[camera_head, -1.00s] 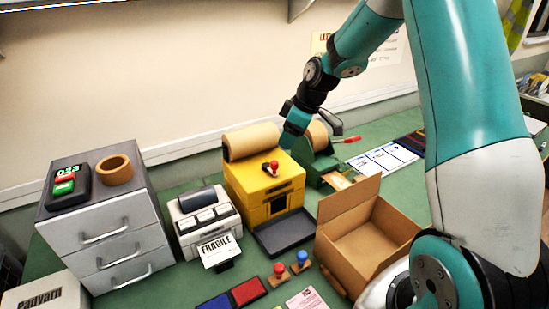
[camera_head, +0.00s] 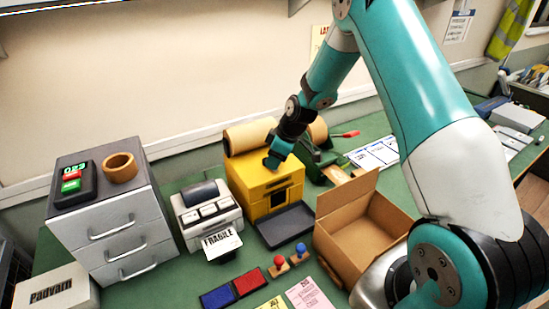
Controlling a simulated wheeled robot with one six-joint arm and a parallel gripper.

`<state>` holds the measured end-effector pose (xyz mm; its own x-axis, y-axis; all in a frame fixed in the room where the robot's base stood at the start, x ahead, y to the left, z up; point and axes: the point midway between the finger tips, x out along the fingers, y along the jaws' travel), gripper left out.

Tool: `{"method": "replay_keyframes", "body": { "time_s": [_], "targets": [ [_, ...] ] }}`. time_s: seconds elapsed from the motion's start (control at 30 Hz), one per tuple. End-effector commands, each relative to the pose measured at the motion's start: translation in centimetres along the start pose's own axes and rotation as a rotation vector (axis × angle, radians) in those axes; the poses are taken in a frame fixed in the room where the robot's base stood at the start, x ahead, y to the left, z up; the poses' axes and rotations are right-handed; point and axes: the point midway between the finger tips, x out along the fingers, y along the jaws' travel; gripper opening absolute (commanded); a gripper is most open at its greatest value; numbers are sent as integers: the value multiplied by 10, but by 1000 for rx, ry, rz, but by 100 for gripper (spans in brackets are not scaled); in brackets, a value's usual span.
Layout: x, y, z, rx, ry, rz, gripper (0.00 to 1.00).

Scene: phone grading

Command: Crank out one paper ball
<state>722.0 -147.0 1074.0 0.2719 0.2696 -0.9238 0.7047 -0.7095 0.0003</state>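The yellow box machine (camera_head: 258,192) stands near the back of the green table, with a roll of brown paper (camera_head: 247,137) behind its top. Its front has a dark opening, and a dark tray (camera_head: 287,225) lies in front of it, empty. My gripper (camera_head: 272,162) is at the top of the yellow box, pointing down over the place of its red-knobbed crank. The crank is hidden behind the gripper. I cannot tell whether the fingers touch or hold it. No paper ball is in view.
An open cardboard box (camera_head: 361,231) stands right of the tray. A green tape dispenser (camera_head: 318,162) is behind it. A label printer (camera_head: 207,213) and grey drawers (camera_head: 118,235) stand left. Stamps (camera_head: 279,265) and ink pads (camera_head: 234,290) lie in front.

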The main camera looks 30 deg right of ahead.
Motion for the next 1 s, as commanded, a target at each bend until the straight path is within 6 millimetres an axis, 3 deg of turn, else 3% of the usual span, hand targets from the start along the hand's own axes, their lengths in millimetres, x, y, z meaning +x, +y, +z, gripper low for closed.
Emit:
{"method": "replay_keyframes", "body": {
  "time_s": [0.03, 0.1, 0.13, 0.57, 1.0],
  "targets": [
    [0, 0, 0, 0, 0, 0, 22],
    [0, 0, 0, 0, 0, 0, 6],
    [0, 0, 0, 0, 0, 0, 3],
    [2, -3, -2, 81, 0, 35, 3],
    [9, -12, -17, 420, 2, 177, 3]
  ]
}}
